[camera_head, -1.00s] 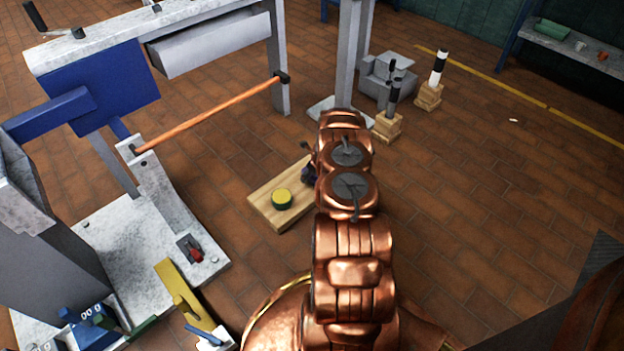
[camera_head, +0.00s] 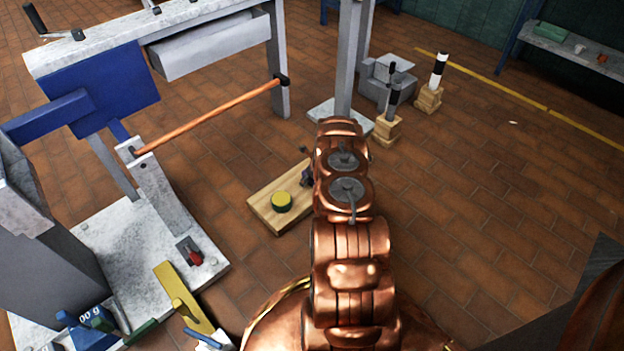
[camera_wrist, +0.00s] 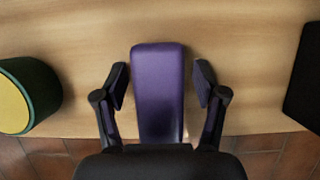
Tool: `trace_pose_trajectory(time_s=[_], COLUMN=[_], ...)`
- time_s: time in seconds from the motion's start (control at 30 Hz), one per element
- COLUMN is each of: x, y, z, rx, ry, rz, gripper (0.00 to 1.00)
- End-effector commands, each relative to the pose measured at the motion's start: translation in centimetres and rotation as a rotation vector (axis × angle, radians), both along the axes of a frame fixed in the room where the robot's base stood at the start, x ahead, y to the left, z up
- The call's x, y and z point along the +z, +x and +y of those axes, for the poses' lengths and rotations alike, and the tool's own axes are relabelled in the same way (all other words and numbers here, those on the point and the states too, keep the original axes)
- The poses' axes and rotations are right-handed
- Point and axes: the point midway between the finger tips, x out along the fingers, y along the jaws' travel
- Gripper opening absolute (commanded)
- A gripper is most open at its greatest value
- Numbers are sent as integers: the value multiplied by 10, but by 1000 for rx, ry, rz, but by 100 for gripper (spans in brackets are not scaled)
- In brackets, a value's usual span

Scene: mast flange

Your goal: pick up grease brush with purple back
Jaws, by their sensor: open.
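The grease brush with the purple back (camera_wrist: 158,85) lies on a wooden board (camera_wrist: 230,30) in the wrist view. My gripper (camera_wrist: 160,85) is open, with one finger on each side of the brush and a narrow gap on both sides. The near end of the brush runs down toward my gripper's palm, which hides what lies beyond.
A round green tin with a yellow top (camera_wrist: 18,97) stands left of my gripper on the board. A black object (camera_wrist: 304,80) is at the right. In the head view, a grey metal frame (camera_head: 150,200) with an orange bar (camera_head: 210,115) stands left.

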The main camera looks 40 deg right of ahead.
Motion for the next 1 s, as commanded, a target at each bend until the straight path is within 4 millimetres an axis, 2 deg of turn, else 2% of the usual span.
trace_pose_trajectory(time_s=[0.3,0.9,1.0], x=[-1,-1,-2], y=[0,0,-1], z=[0,0,0], rx=[1,0,0], ry=[0,0,0], rz=[0,1,1], gripper=[70,7,3])
